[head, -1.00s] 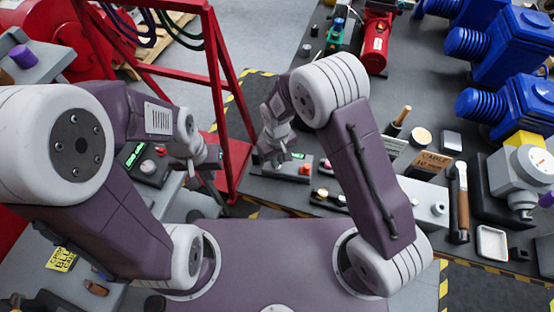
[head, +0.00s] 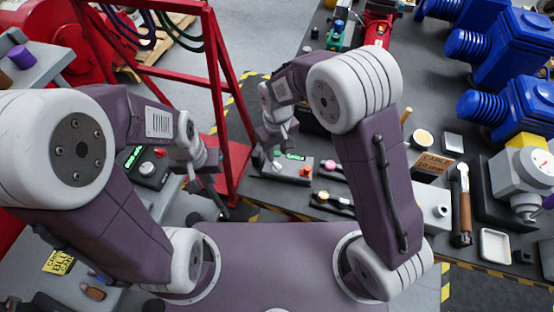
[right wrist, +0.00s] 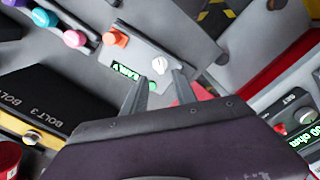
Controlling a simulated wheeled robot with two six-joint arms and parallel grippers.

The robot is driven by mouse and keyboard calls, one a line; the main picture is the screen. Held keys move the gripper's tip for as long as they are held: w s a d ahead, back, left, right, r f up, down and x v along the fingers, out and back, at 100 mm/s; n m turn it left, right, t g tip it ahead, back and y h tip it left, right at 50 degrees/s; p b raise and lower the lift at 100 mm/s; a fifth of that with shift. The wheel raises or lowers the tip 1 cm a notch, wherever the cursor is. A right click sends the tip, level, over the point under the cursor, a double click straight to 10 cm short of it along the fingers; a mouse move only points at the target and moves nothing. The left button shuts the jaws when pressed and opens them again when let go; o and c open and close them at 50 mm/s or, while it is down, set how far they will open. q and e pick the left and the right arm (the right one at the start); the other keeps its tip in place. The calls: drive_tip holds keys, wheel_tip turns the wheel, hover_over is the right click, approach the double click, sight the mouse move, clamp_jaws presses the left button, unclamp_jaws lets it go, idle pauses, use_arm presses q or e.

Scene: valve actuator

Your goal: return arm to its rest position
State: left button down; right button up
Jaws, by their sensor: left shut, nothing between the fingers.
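My left gripper (head: 208,174) is at the left of the head view, beside a dark control box (head: 150,168) with a green display and a red button. Its fingers are shut with nothing between them. My right gripper (head: 272,146) hangs above the table near a grey control box (head: 288,167) with a red button. In the right wrist view its two fingers (right wrist: 160,92) stand apart with nothing held, and that grey box (right wrist: 133,55) lies beyond them. Both arms are bent at the elbow.
The dark table (head: 455,75) on the right carries blue motors (head: 510,115), a grey actuator with a gauge (head: 522,170), a white tray (head: 494,244) and a cable box (head: 432,168). A red frame (head: 222,85) stands between the tables, close to my left gripper.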

wheel_tip(320, 180, up, 2)
drive_tip(key=shift+r, duration=0.15)
idle(0.4)
drive_tip(key=d+r+m+t, duration=0.1)
drive_tip(key=d+r+m, duration=0.35)
drive_tip(key=d, duration=0.75)
drive_tip(key=s+d+f+m, duration=0.2)
drive_tip(key=s+d, duration=0.3)
drive_tip(key=s, duration=0.5)
drive_tip(key=shift+s+d+f, duration=0.15)
drive_tip(key=shift+s+d, duration=0.25)
